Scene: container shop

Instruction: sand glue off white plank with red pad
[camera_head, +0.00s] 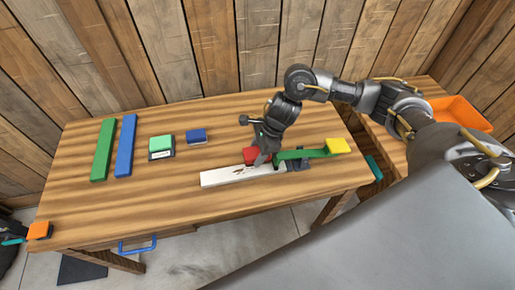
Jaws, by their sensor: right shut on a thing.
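The white plank (222,176) lies on the wooden table near its front edge, with dark marks, perhaps glue, by the red pad. My right gripper (262,158) is shut on the red pad (251,155), low over the right part of the plank. The pad seems to touch the plank, but the fingers hide part of the contact.
A green strip (302,154) and yellow block (338,146) adjoin the plank's right end. Green (103,150) and blue (125,146) planks, a mint-topped block (161,143) and blue block (196,136) lie left. An orange bin (462,112) stands right.

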